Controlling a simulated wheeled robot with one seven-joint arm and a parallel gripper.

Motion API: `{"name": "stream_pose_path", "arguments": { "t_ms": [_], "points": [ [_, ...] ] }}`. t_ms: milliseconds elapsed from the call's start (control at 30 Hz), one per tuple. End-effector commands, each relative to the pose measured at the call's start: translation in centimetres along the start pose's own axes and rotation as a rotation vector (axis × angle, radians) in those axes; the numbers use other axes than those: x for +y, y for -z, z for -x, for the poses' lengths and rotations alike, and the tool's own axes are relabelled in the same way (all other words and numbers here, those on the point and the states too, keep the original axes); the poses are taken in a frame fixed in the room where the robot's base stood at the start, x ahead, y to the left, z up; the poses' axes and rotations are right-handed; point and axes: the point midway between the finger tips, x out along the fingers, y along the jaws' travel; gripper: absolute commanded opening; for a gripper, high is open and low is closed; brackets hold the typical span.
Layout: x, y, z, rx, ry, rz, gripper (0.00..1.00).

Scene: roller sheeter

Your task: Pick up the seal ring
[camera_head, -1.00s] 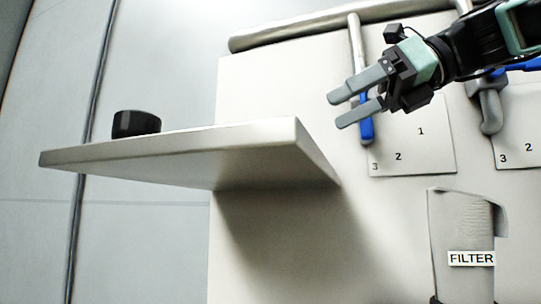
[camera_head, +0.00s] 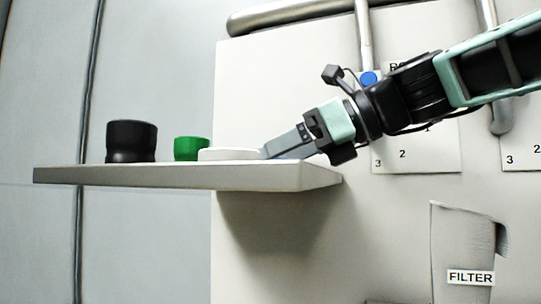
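A low white disc-like piece (camera_head: 228,154) lies flat on the shelf (camera_head: 180,177), left of my gripper. Seen nearly edge-on, I cannot tell which of these is the seal ring, and no hole shows. My gripper (camera_head: 270,151) slants down to the left with its fingertips low over the shelf top, close beside the white piece. The fingers overlap in this view, so their gap and anything between them are hidden.
A green cup-shaped part (camera_head: 191,148) and a larger black cylindrical part (camera_head: 131,142) stand left of the white piece. A metal pipe and numbered plate (camera_head: 420,155) are on the wall behind my arm. A FILTER box (camera_head: 462,240) is below right.

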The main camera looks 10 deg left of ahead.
Motion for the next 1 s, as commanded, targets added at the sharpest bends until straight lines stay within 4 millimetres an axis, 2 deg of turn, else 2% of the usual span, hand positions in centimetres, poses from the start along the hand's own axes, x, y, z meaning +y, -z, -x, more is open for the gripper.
{"name": "stream_pose_path", "arguments": {
  "t_ms": [167,333,367,767,867,1000],
  "points": [
    [0.0,0.1,0.0,0.000,0.001,0.001,0.81],
    [0.0,0.0,0.0,0.000,0.001,0.001,0.36],
    [0.0,0.0,0.0,0.000,0.001,0.001,0.33],
    [0.0,-0.5,0.2,-0.001,0.001,0.003,0.33],
    [0.0,-1.4,0.5,-0.003,0.001,0.004,0.33],
    [0.0,-3.6,1.4,-0.005,0.000,0.005,0.33]
  ]
}}
